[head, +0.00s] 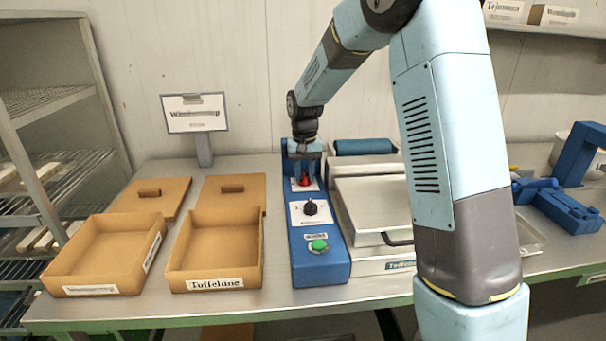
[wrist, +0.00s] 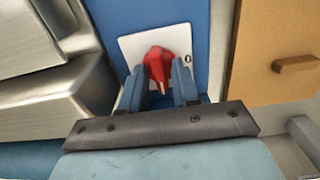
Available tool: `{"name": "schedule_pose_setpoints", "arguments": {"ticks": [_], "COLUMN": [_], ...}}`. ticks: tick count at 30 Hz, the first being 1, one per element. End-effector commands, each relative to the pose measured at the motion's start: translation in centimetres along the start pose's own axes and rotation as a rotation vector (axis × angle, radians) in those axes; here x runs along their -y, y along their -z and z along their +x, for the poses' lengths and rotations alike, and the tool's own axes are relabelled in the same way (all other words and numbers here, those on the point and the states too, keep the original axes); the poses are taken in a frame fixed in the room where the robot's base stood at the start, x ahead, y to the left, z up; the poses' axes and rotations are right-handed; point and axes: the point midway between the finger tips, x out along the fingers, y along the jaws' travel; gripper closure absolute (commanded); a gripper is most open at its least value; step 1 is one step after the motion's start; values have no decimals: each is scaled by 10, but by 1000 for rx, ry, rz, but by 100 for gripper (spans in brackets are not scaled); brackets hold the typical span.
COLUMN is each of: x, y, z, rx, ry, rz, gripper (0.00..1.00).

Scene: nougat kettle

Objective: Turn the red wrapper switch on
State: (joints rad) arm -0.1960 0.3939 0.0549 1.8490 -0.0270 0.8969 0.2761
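The red switch (head: 305,180) is a rotary knob on a white plate at the far end of the blue control panel (head: 321,269). In the wrist view the red switch (wrist: 158,68) sits between the two blue fingers of my gripper (wrist: 160,85). A finger stands on each side of the knob, close to it; I cannot tell whether they touch it. An "0" mark shows on the plate right of the knob; any other mark is hidden. In the head view my gripper (head: 305,172) points down over the switch.
A black knob (head: 310,208) and a green button (head: 319,245) sit nearer on the panel. Open cardboard boxes (head: 228,212) with lids stand left. A metal machine (head: 370,205) is close on the right. A sign (head: 195,113) stands behind.

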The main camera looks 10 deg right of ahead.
Motion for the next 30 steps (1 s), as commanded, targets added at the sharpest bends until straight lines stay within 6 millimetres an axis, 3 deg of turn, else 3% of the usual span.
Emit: {"name": "schedule_pose_setpoints", "arguments": {"ticks": [9, 14, 30], "x": [0, 0, 0], "y": [0, 0, 1], "z": [0, -9, -107], "rx": [2, 0, -1], "ry": [0, 0, 1], "rz": [-1, -1, -1], "gripper": [61, 61, 61]}}
